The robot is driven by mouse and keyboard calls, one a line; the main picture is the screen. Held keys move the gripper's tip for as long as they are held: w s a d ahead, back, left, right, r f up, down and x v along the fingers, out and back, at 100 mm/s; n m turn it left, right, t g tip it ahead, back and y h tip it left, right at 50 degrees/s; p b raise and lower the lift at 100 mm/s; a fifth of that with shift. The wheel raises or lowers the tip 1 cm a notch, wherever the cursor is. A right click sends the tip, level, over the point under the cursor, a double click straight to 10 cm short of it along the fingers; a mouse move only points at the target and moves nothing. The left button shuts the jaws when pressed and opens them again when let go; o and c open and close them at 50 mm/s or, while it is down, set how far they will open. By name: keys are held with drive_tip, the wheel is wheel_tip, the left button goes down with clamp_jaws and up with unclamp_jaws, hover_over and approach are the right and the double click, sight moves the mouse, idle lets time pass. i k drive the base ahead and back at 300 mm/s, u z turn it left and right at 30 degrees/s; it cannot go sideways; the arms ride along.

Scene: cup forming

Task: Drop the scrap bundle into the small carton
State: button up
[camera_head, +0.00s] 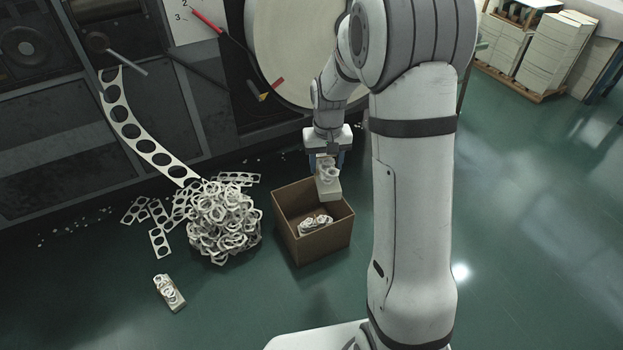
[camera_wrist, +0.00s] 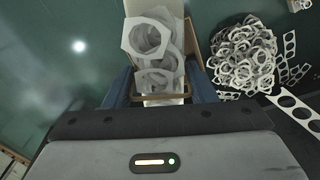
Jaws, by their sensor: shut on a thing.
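My gripper (camera_head: 327,158) is shut on a scrap bundle (camera_head: 328,179), a pale block with white paper rings on it. The bundle hangs over the far right part of the open brown carton (camera_head: 290,237). In the wrist view the held bundle (camera_wrist: 152,45) sits between my blue fingers (camera_wrist: 158,92) and covers most of the carton behind it. Another bundle (camera_head: 316,224) lies inside the carton. A third bundle (camera_head: 169,292) lies on the floor at the lower left.
A heap of loose scrap rings (camera_head: 223,222) lies left of the carton. A punched strip (camera_head: 142,140) hangs down from the machine (camera_head: 60,160) to the heap. Flat punched pieces lie around it. Paper stacks (camera_head: 548,50) stand at the back right. The green floor at right is clear.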

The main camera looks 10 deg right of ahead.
sight(315, 218)
drive_tip(key=i, duration=0.85)
